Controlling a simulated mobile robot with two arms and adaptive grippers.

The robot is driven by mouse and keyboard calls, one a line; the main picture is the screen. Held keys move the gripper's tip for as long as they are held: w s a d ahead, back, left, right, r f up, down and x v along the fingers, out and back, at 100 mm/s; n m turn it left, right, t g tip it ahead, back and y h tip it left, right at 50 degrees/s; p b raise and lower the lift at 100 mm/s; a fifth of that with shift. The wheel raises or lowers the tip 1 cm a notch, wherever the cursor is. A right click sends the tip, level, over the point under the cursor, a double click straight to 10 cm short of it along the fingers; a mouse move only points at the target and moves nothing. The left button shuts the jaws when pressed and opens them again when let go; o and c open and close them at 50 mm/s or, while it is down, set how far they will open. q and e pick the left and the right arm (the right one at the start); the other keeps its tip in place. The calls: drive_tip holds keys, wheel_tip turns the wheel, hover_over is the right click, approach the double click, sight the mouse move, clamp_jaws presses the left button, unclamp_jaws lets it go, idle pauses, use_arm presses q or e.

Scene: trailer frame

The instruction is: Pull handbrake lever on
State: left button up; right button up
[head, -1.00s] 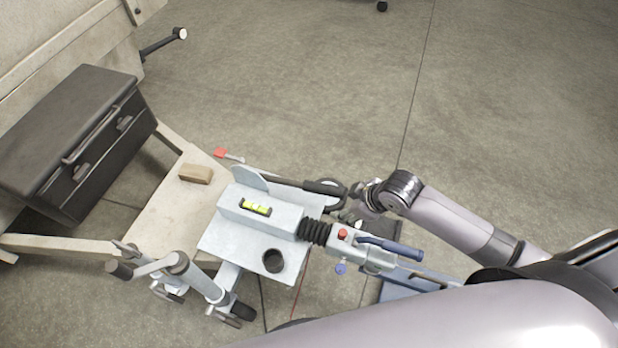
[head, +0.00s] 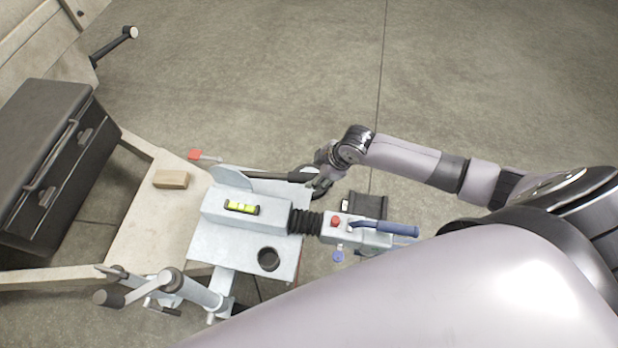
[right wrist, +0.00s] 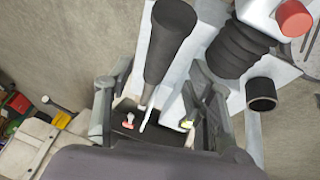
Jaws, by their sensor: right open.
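The handbrake lever (head: 278,176) has a thick black grip and lies nearly flat along the back side of the pale trailer coupling. My right gripper (head: 320,182) is at the grip's right end. In the right wrist view the black grip (right wrist: 169,42) shows between the two spread fingers of my right gripper (right wrist: 158,82). The fingers are open, with gaps beside the grip. I cannot tell whether either finger touches it. My left gripper is not in view.
The coupling head with a red button (head: 335,221) and blue handle (head: 388,229) is close in front of my right gripper. A black bellows (head: 305,222) joins it to the drawbar. A dark toolbox (head: 45,165) is at left. Floor behind the lever is clear.

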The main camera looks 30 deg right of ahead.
sight(312, 177)
drive_tip(key=b+x, duration=0.1)
drive_tip(key=x, duration=0.5)
drive_tip(key=shift+f, duration=0.1)
clamp_jaws()
idle(0.6)
